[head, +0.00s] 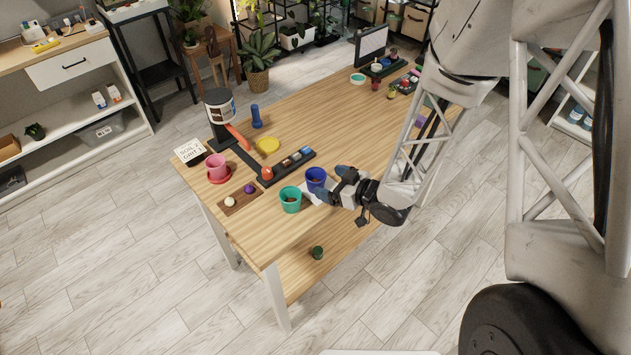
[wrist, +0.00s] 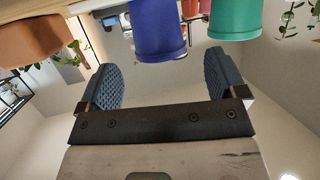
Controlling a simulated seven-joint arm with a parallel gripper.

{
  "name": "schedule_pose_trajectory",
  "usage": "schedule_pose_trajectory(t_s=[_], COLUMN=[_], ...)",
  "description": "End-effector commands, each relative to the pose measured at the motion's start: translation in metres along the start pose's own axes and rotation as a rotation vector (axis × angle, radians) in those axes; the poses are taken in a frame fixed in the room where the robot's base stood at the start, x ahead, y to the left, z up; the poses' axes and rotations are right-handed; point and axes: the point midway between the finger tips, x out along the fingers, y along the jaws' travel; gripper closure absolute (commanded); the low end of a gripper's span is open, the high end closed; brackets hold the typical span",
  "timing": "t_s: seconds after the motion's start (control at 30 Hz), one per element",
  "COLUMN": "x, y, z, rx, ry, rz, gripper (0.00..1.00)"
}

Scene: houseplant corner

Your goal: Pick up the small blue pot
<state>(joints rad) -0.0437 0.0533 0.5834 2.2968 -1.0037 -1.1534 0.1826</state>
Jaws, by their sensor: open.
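The small blue pot (head: 316,177) stands upright on the wooden table near its front edge, with dark contents showing inside. In the wrist view the blue pot (wrist: 158,30) is at the top, in line with the gap between my fingers and beyond their tips. My gripper (head: 334,184) is just right of the pot in the head view, its fingers apart and pointing toward it. In the wrist view my gripper (wrist: 163,75) has two blue padded fingers, spread with nothing between them.
A teal pot (head: 290,200) stands close to the blue pot, at its front left; it is also in the wrist view (wrist: 234,18). A dark tray (head: 268,180) with small coloured items lies behind. A pink pot (head: 216,166) stands farther left. The table's front edge is near.

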Motion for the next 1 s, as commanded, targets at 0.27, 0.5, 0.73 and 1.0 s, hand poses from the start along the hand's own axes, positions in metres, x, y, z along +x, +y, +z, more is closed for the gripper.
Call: schedule_pose_trajectory(t_s=[0.27, 0.5, 0.73, 1.0], x=[0.008, 0.008, 0.019, 0.045], y=[0.000, 0.000, 0.000, 0.001], z=[0.001, 0.001, 0.001, 0.003], rx=[0.001, 0.001, 0.000, 0.001], ry=[-0.001, -0.001, -0.001, 0.000], rz=[0.001, 0.001, -0.002, -0.001], gripper=[0.10, 0.10, 0.10, 0.10])
